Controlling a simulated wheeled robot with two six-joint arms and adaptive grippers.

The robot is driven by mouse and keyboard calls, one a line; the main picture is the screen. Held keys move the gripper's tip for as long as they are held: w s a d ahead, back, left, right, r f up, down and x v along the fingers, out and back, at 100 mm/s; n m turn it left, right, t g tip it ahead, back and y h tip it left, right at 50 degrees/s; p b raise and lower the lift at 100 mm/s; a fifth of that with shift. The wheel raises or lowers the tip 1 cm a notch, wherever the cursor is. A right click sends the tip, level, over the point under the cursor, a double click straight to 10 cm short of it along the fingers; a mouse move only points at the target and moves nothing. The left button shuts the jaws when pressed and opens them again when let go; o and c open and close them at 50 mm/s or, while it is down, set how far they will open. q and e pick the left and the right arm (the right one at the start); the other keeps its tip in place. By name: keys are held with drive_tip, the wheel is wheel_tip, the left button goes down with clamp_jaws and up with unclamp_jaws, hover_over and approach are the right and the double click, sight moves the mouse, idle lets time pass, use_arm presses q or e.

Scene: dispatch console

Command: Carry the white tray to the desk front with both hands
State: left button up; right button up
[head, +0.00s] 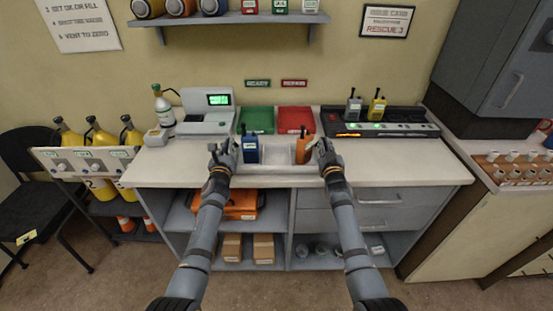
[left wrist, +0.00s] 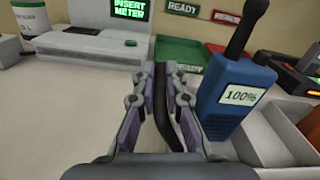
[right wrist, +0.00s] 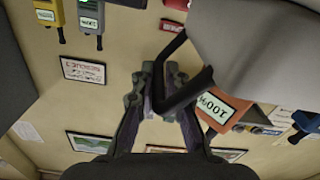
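The white tray (head: 275,169) is level over the middle of the desk (head: 400,172), near its front edge. I cannot tell whether it touches the desktop. A blue radio meter (head: 251,150) stands in its left part and an orange one (head: 303,150) in its right part; the blue one reads 100% in the left wrist view (left wrist: 232,100). My left gripper (head: 223,152) is at the tray's left end, its fingers closed around a dark handle (left wrist: 166,115). My right gripper (head: 322,150) is at the right end, closed around the other dark handle (right wrist: 192,93).
Behind the tray lie a green tray (head: 257,119) and a red tray (head: 295,119). A meter station (head: 207,115) stands left, a dark charger (head: 385,126) with two radios right. An open shelf with an orange case (head: 240,205) is below. The desktop's front right is clear.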

use_arm(q)
clamp_jaws()
use_arm(e)
clamp_jaws()
